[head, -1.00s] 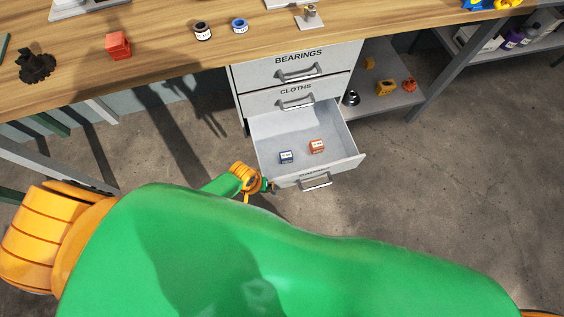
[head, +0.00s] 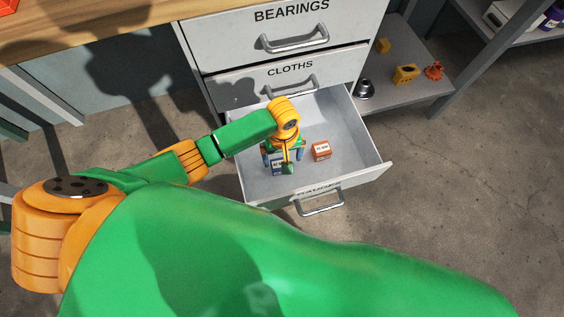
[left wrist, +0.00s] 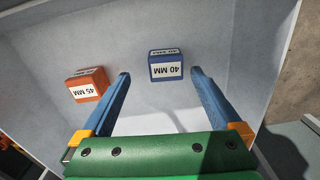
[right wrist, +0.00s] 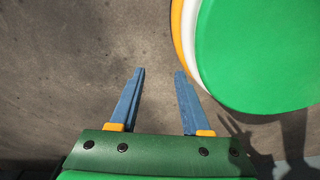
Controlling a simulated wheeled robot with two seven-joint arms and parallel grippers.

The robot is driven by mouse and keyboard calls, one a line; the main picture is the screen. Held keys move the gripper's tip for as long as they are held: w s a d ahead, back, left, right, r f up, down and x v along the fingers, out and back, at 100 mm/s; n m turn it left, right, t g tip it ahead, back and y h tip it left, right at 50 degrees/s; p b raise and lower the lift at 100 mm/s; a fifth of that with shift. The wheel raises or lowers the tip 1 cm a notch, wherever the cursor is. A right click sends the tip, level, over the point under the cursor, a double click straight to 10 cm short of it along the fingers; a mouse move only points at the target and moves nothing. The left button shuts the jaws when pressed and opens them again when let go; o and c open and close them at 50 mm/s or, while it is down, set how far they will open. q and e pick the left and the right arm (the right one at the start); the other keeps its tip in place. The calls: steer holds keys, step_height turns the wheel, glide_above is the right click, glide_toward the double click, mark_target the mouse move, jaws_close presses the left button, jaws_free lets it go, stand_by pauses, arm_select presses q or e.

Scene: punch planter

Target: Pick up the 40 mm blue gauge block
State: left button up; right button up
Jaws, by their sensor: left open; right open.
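The blue gauge block (left wrist: 166,65), with a white "40 MM" label, sits on the floor of the open drawer (head: 345,174). In the head view the block (head: 277,168) is partly hidden by my left gripper (head: 284,160). In the left wrist view my left gripper (left wrist: 160,74) is open, its blue fingers pointing at the block, which shows between and just beyond the fingertips. An orange block (left wrist: 87,85) labelled "45 MM" lies left of the left finger; it also shows in the head view (head: 321,151). My right gripper (right wrist: 159,73) is open and empty over the concrete floor.
Shut drawers marked "BEARINGS" (head: 292,40) and "CLOTHS" (head: 290,71) are above. A low shelf (head: 405,95) at the right holds yellow and orange parts. The workbench (head: 90,28) is at the upper left.

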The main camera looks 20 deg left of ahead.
mark_target(279, 164)
arm_select(q)
steer(key=f+b, duration=0.1)
steer(key=f, duration=0.1)
steer(key=a+f+b, duration=0.1)
steer(key=f, duration=0.1)
steer(key=shift+s+f, duration=0.1)
steer(key=shift+f, duration=0.4)
steer(key=c, duration=1.5)
steer(key=shift+r, duration=0.2)
jaws_close()
arm_select(e)
steer(key=shift+w+d+f+t, duration=0.2)
steer(key=shift+d+f, duration=0.2)
steer(key=shift+f, duration=0.25)
steer(key=shift+w+d+f+t, duration=0.1)
steer(key=shift+w+d+f, duration=0.1)
steer(key=shift+d+f, duration=0.3)
